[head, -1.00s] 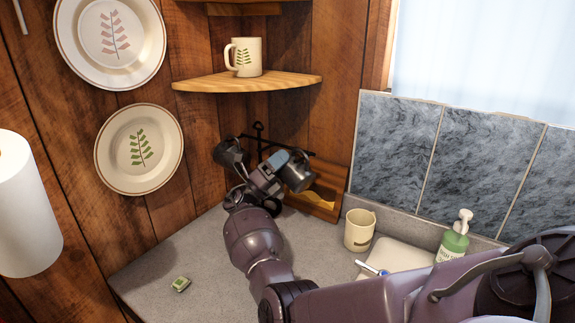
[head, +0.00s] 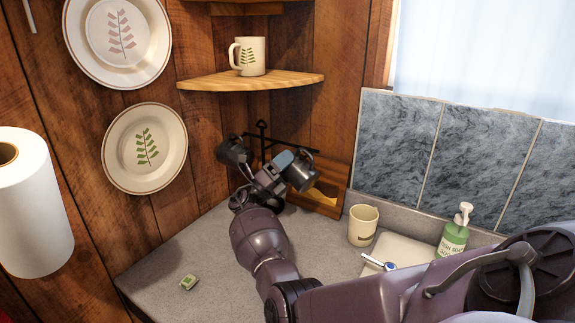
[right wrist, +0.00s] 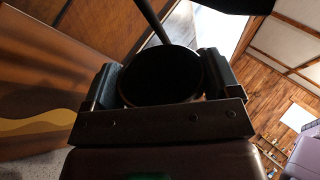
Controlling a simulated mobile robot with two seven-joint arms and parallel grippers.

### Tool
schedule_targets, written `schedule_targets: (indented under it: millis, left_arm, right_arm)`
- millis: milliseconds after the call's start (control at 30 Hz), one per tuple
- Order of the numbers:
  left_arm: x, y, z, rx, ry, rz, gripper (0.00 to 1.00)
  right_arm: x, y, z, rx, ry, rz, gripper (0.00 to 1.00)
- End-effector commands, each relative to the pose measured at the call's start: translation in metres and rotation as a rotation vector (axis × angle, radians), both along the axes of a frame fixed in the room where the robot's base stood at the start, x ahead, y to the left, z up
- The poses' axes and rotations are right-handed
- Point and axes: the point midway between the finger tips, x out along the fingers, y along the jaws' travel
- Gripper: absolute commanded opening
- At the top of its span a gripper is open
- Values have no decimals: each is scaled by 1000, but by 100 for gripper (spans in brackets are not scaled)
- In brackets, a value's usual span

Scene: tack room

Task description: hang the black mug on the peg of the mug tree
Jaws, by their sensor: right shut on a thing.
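The mug tree (head: 262,127) is a thin black stand in the corner, with a dark peg reaching out to the right; my arm hides its lower part. My right gripper (head: 284,166) is close in front of it, shut on the black mug (head: 302,173). In the right wrist view the mug (right wrist: 160,75) is a dark round shape between the two fingers, and a thin dark rod (right wrist: 150,20) passes just beyond it. I cannot tell whether the mug touches a peg. Another dark mug-like shape (head: 232,150) is left of the post. My left gripper is out of view.
A corner shelf (head: 250,82) with a cream mug (head: 249,56) is above the tree. A cream cup (head: 362,226) and soap bottle (head: 454,235) are at right.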

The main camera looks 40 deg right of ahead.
Motion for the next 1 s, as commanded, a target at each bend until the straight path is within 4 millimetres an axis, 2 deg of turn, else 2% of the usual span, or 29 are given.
schedule_targets:
  millis: [467, 500, 567, 1000]
  left_arm:
    - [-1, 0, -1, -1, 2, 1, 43]
    - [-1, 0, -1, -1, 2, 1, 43]
    - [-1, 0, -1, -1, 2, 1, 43]
    - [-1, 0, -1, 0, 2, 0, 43]
  right_arm:
    - [0, 0, 1, -2, -1, 0, 50]
    - [0, 0, 1, -2, -1, 0, 89]
    - [0, 0, 1, -1, -1, 0, 98]
    - [0, 0, 0, 0, 0, 0, 100]
